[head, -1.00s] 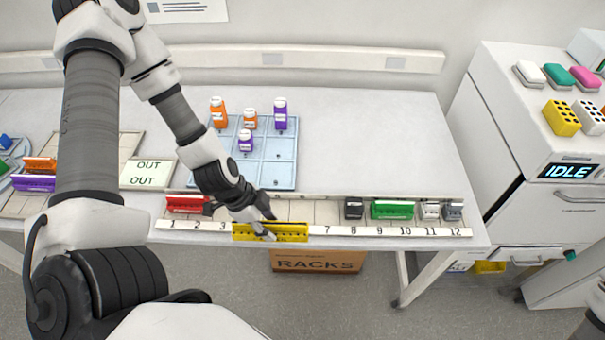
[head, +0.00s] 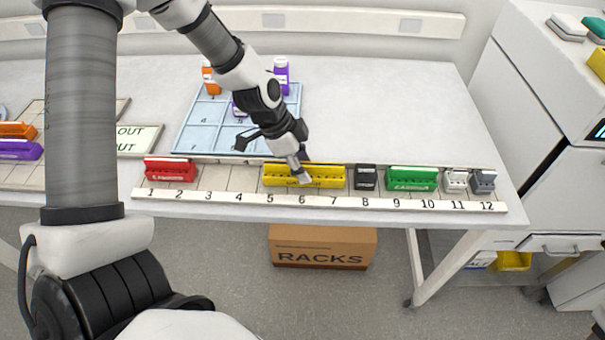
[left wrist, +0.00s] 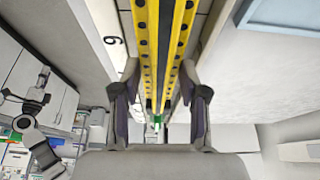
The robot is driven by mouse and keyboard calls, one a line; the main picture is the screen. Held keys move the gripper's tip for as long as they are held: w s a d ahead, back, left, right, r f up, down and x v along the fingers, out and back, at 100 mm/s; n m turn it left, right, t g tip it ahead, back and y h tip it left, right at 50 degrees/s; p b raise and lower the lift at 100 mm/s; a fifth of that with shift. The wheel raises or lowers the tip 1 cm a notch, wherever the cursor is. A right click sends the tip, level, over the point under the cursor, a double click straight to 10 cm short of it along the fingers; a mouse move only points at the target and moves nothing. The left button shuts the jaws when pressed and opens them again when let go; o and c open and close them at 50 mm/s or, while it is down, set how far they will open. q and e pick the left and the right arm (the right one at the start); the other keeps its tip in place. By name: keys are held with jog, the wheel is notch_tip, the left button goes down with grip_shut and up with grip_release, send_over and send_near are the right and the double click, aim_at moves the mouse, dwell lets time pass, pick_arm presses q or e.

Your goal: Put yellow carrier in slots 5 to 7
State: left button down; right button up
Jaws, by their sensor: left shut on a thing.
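The yellow carrier (head: 328,177) stands in the numbered slot rail (head: 222,199), above labels 5, 6 and 7 in the head view. My left gripper (head: 302,172) is shut on the carrier's middle from above. In the left wrist view the yellow carrier (left wrist: 146,45) runs between the two fingers (left wrist: 160,103), with a label 6 beside it. Whether the carrier rests fully on the rail floor is hard to tell. My right gripper is not in view.
A red carrier (head: 170,170) sits at slots 1 and 2. A black carrier (head: 366,177) at 8 stands close to the yellow one's right end. A green carrier (head: 411,179) is at 9 and 10. Slots 3 and 4 are bare. A blue bottle tray (head: 187,137) lies behind.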

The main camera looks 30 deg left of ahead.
aim_at(303, 163)
pick_arm(q)
jog(key=shift+w+a+f, duration=0.1)
jog(key=shift+f, duration=0.2)
jog(key=c, duration=0.6)
grip_release()
jog(key=p+v, duration=0.4)
jog(key=shift+r, duration=0.35)
jog(key=v, duration=0.7)
jog(key=shift+s+a+r, duration=0.1)
jog(key=shift+s+r, duration=0.1)
jog(key=shift+r, duration=0.05)
